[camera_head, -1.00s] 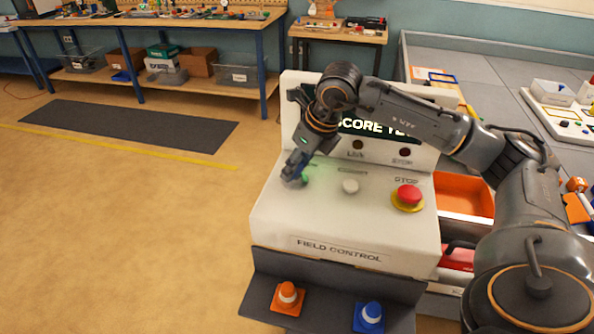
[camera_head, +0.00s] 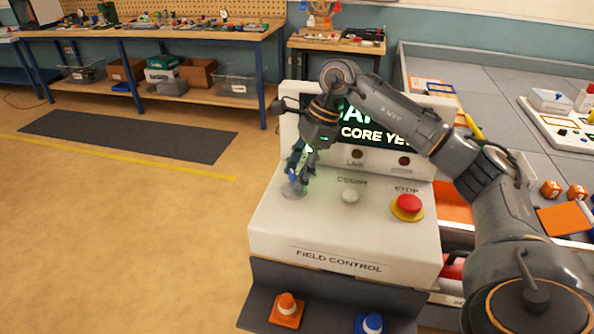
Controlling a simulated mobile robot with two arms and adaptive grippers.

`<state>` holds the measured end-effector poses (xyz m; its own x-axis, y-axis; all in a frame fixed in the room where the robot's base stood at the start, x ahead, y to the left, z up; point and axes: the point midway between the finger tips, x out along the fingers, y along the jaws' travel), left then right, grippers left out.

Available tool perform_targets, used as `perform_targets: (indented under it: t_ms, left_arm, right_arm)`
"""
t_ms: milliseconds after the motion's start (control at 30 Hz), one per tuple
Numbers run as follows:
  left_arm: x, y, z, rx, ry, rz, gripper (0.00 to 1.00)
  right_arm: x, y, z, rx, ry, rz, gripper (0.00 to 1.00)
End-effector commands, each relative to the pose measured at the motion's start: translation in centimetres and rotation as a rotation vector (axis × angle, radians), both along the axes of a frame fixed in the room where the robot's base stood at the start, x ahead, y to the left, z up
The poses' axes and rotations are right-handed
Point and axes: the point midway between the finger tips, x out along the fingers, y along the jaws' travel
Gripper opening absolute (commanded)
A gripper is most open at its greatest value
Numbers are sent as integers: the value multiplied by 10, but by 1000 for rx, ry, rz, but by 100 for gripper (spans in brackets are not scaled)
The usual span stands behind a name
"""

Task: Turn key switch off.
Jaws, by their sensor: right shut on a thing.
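The key switch (camera_head: 293,190) sits at the left of the sloped top of the white field control console (camera_head: 315,238). Only its round base shows clearly; my right gripper covers the rest. My right gripper (camera_head: 297,182) points down from above, shut on the blue key (camera_head: 293,178) at the switch. The key's exact angle cannot be told. My left gripper is not in view.
A white button (camera_head: 350,192) and a red stop button (camera_head: 408,206) are to the right on the same panel. A display (camera_head: 375,130) stands behind. Open floor lies left.

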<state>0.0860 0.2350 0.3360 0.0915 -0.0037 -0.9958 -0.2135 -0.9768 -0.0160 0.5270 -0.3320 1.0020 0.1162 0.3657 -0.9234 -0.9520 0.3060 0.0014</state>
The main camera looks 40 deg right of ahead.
Motion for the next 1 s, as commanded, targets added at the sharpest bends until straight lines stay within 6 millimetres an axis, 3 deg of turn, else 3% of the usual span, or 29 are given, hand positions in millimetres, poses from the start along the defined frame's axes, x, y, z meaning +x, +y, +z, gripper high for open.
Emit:
perform_targets:
  t_ms: [400, 1000]
  left_arm:
    - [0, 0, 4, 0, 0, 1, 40]
    - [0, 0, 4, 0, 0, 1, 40]
  right_arm:
    - [2, 0, 1, 0, -4, 212, 17]
    - [2, 0, 1, -1, -4, 250, 17]
